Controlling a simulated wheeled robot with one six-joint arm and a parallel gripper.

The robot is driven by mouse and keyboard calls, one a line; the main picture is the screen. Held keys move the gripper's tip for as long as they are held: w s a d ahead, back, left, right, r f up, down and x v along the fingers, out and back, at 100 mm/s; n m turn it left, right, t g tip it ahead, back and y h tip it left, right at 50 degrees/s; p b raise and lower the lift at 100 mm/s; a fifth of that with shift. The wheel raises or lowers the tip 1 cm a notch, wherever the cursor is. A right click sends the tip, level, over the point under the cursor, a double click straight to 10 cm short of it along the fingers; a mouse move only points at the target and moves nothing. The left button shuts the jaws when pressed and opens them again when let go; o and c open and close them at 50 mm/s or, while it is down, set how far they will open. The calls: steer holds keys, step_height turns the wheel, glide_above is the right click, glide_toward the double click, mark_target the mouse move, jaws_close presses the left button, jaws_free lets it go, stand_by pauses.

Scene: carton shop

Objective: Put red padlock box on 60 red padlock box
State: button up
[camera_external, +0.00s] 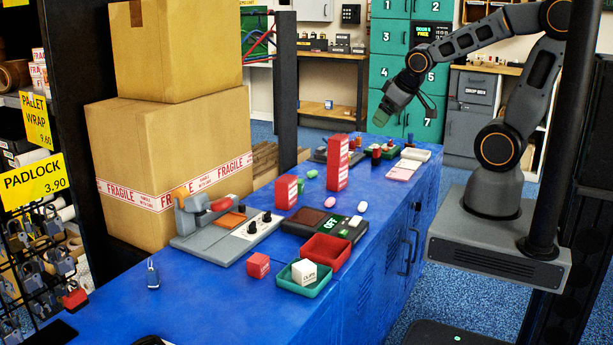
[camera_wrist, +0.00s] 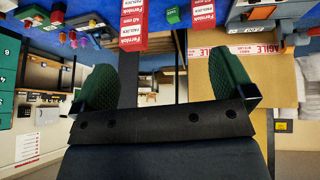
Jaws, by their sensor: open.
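Red padlock boxes stand on the blue bench. A tall red stack (camera_external: 337,165) is at the middle back, a shorter red stack (camera_external: 286,192) is left of it, and a single red box (camera_external: 258,265) lies nearer the front. In the wrist view, which looks upside down, a long red stack (camera_wrist: 133,22) with white lettering and another red piece (camera_wrist: 203,12) show at the top edge, partly cut off. The sizes on the labels are hard to read. My gripper (camera_external: 388,112) is open and empty, above the bench's far end, apart from every box; its green pads (camera_wrist: 168,88) are spread.
Large cartons (camera_external: 165,140) stand behind; the front left bench is mostly clear.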

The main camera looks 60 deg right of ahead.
steer(key=s+a+r+n+g+y, duration=0.1)
steer(key=s+a+g, duration=0.1)
steer(key=s+a, duration=0.3)
steer(key=shift+s+a+r+y, duration=0.15)
steer(key=shift+s+r+y, duration=0.15)
steer(key=shift+s, duration=0.25)
